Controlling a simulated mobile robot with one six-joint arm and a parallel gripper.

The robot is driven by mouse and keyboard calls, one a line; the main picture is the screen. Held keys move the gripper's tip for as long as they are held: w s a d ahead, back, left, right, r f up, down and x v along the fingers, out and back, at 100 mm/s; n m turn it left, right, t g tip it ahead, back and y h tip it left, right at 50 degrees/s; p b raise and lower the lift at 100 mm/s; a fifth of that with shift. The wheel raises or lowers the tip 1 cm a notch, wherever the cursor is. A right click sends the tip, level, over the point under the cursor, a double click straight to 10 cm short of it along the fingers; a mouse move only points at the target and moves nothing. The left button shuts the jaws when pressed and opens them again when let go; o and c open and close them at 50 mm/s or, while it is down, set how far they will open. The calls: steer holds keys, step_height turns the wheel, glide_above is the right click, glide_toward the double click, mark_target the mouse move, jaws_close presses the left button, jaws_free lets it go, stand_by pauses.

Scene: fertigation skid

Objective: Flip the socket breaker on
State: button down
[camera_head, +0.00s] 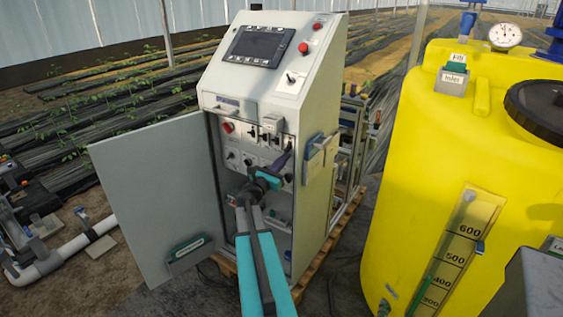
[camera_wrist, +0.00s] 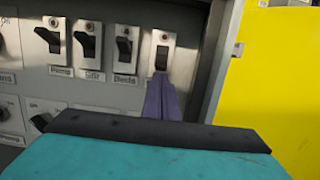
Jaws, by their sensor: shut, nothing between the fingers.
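A row of black toggle breakers on light plates is on the grey panel inside the open cabinet. In the wrist view the rightmost breaker (camera_wrist: 162,57) is directly above my fingertips; its label is hidden behind them, so I cannot read whether it is the socket one. Its black lever looks narrower and straighter than the others. My gripper (camera_wrist: 161,84) is shut and empty, its purple fingers pointing at this breaker's lower edge; I cannot tell whether they touch. In the head view my gripper (camera_head: 289,155) reaches into the cabinet's right side and covers that breaker.
Other breakers, including one labelled Pump (camera_wrist: 51,38), stand close to the left. The cabinet's right frame edge (camera_wrist: 215,75) is close beside my fingers. The open door (camera_head: 155,190) stands left of my arm. A yellow tank (camera_head: 410,180) stands to the right.

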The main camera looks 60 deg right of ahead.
steer(key=shift+d+r+y+p, duration=0.1)
steer(key=shift+r+y+p, duration=0.2)
steer(key=shift+p, duration=0.55)
steer(key=shift+s+r+p, duration=0.1)
steer(key=shift+p, duration=0.25)
